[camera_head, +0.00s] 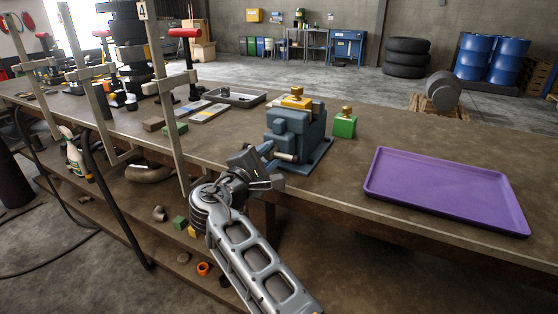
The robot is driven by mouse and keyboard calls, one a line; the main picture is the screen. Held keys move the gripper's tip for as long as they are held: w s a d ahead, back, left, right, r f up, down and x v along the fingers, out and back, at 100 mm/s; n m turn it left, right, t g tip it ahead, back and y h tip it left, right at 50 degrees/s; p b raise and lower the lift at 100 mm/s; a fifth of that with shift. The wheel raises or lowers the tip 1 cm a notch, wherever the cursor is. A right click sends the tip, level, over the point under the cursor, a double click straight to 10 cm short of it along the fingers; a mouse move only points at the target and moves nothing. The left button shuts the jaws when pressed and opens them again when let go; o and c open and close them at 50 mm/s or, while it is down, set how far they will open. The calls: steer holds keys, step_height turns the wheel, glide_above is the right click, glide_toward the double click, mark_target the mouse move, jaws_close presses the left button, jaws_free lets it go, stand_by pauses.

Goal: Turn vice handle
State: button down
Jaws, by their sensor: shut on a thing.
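The blue-grey vice (296,130) stands on the workbench at the middle of the view, with a brass-coloured part (295,98) at its top, between the jaws. The vice handle (286,157) shows as a pale bar low on its front side. My gripper (271,158) reaches up from the bottom of the view to the front of the vice and is shut on the vice handle. The fingertips are small and partly hidden by the gripper body, so the exact grasp point is hard to make out.
A green block with a brass top (344,124) stands right of the vice. An empty purple tray (446,188) lies farther right. A grey tray (235,97) and clamps with red handles (185,33) are on the left.

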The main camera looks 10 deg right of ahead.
steer(key=shift+n, duration=0.6)
steer(key=shift+f, duration=0.1)
steer(key=c, duration=0.8)
jaws_free()
steer(key=shift+c, duration=0.2)
steer(key=v, duration=0.7)
steer(key=shift+s+a, duration=0.25)
